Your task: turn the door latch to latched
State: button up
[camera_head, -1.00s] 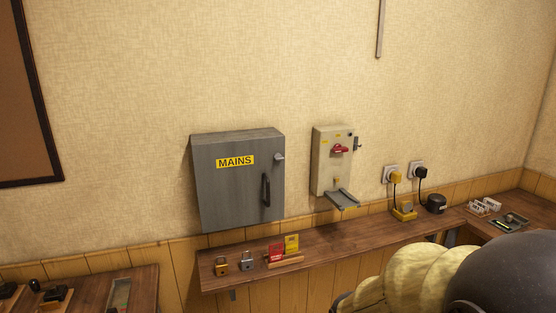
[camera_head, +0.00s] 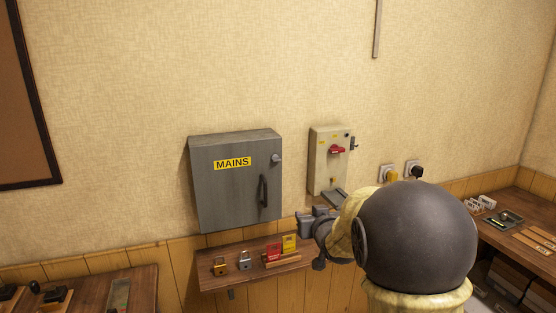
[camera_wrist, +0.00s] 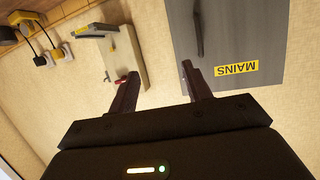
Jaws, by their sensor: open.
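The grey MAINS cabinet (camera_head: 225,200) hangs on the wall with its door closed. The small grey latch knob (camera_head: 277,158) is at the door's upper right. The dark handle (camera_head: 264,190) is below the knob. My gripper (camera_head: 303,222) is right of the cabinet's lower right corner, below the latch and apart from it. In the wrist view, my gripper (camera_wrist: 160,72) is open and empty. The cabinet (camera_wrist: 260,25) appears upside down there, with its handle (camera_wrist: 198,30) near the top. I cannot make out the latch there; the right finger may cover it.
A beige switch box (camera_head: 325,180) with a red rotary handle (camera_head: 337,149) is on the wall right of the cabinet. Padlocks (camera_head: 245,260) and red and yellow tags (camera_head: 289,243) stand on the shelf (camera_head: 215,282) below.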

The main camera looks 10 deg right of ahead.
aim_at(277, 160)
jog(key=w+a+r+n+t+y, duration=0.2)
jog(key=w+r+t+y, duration=0.1)
jog(key=r, duration=0.4)
jog(key=shift+x, duration=0.95)
jog(key=shift+a, duration=0.1)
jog(key=p+x, duration=0.7)
jog(key=x, duration=1)
jog(key=shift+w+r, duration=0.1)
jog(key=shift+w, duration=0.1)
jog(key=c, duration=1)
